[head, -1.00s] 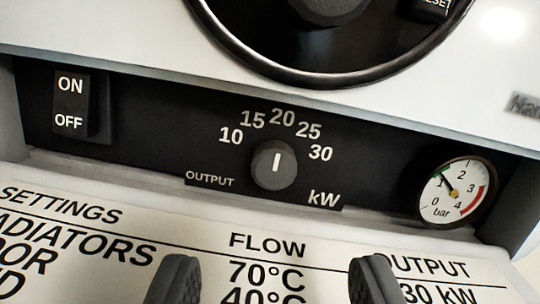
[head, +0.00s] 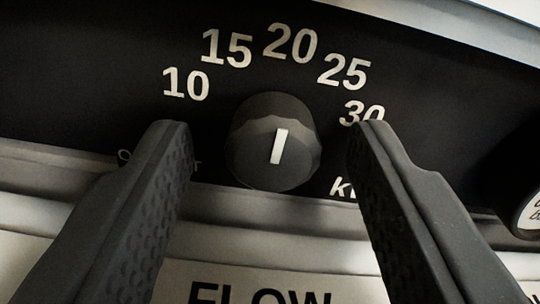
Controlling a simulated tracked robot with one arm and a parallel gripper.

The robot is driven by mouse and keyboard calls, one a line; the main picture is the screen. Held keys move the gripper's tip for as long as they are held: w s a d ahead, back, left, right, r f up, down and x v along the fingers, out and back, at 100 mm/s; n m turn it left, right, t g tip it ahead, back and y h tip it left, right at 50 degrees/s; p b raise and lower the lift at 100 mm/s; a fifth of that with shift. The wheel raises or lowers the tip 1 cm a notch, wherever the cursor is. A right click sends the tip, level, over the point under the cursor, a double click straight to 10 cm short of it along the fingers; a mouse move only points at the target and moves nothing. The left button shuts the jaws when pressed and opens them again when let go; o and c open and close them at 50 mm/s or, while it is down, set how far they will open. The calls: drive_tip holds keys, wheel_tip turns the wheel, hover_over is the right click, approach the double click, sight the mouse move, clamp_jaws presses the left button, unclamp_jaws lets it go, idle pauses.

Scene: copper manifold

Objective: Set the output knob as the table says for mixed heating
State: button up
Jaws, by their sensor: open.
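The output knob (head: 258,165) is a round dark grey knob with a white pointer line. The line tilts slightly right and points up at about the 20 mark (head: 290,43). The marks 10, 15, 20, 25 and 30 arc above it. My gripper (head: 268,128) is open, with one finger on each side of the knob and visible gaps to both. The left finger covers most of the word OUTPUT, and the right one partly covers the 30 and kW. The settings table (head: 260,292) shows only the word FLOW at the bottom edge; its rows are out of view.
The black control panel (head: 80,80) surrounds the knob. A pale ledge (head: 235,213) runs below it. Part of the pressure gauge (head: 530,215) shows at the right edge. The panel face directly around the knob is otherwise flat.

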drive_tip(key=c, duration=1)
drive_tip(key=shift+p, duration=0.3)
drive_tip(key=m+p, duration=0.2)
drive_tip(key=p, duration=0.1)
drive_tip(key=shift+r, duration=0.3)
drive_tip(key=shift+f+m+p, duration=0.25)
drive_tip(key=shift+m+p, duration=0.7)
drive_tip(key=shift+m, duration=0.15)
drive_tip(key=o, duration=1)
